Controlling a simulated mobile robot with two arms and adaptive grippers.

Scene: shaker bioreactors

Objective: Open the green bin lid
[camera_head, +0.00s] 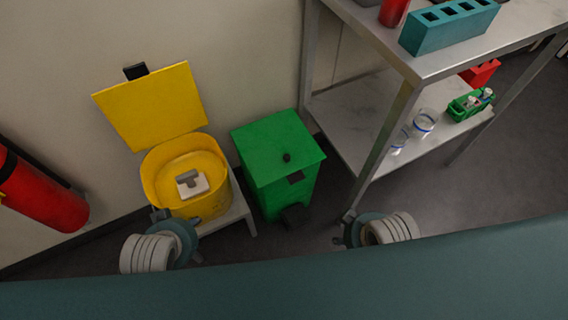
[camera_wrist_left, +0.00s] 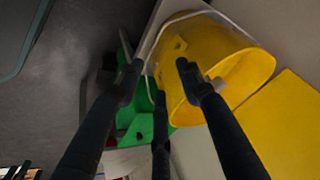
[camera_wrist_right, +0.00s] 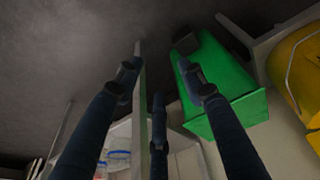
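The green bin (camera_head: 283,165) stands on the floor against the wall, between the yellow bin and the metal shelf.
A yellow bin (camera_head: 205,205) with its lid (camera_head: 152,106) up stands on a low stand at the left. A red extinguisher (camera_head: 42,196) hangs at the far left. A metal shelf (camera_head: 352,120) at the right holds a teal rack (camera_head: 448,26) and glassware. Floor before the green bin is clear.

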